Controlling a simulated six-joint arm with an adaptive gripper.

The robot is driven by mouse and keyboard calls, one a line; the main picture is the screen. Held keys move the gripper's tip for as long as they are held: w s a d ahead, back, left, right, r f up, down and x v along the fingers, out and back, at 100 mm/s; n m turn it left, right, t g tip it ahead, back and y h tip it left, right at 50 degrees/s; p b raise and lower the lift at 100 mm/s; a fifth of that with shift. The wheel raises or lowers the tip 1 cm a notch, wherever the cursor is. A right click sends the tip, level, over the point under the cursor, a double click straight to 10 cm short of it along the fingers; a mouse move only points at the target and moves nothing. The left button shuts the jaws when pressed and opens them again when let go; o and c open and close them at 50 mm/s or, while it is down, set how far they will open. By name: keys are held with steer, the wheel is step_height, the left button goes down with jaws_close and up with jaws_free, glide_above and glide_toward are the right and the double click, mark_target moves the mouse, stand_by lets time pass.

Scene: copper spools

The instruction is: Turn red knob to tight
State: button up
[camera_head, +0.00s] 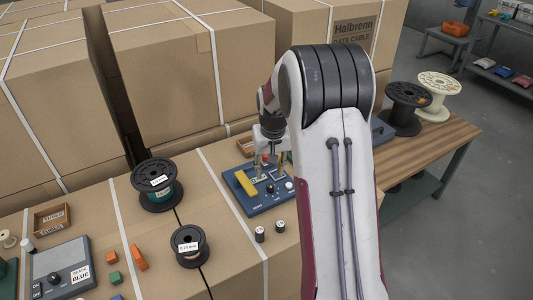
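A blue control panel (240,197) lies on the carton top in the middle of the view, with a yellow block (245,183) on its left part and a small white knob (289,186) at its right. My gripper (270,171) points down over the back of this panel. A small patch of red (265,158) shows between the gripper parts; I cannot tell if it is the red knob. My arm and gripper hide much of the panel's back and right side. The fingers are too small to tell whether they are open, shut or touching anything.
Two small dark cylinders (260,234) stand in front of the panel. Black spools (157,185) (189,246) stand to its left. A grey box (62,268) with a black knob is at the lower left. Tall cartons (180,70) rise behind. More spools (404,106) stand on the wooden bench at right.

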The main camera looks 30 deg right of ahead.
steer(key=w+d+f, duration=0.1)
steer(key=w+d, duration=0.2)
steer(key=w, duration=0.2)
steer(key=t+h, duration=0.1)
steer(key=t, duration=0.1)
glide_toward(266, 156)
steer(key=shift+w+d+f+m, duration=0.3)
steer(key=shift+f+m, duration=0.1)
steer(key=shift+f, duration=0.05)
steer(key=shift+x, duration=3.85)
steer(key=shift+w, duration=0.1)
jaws_close()
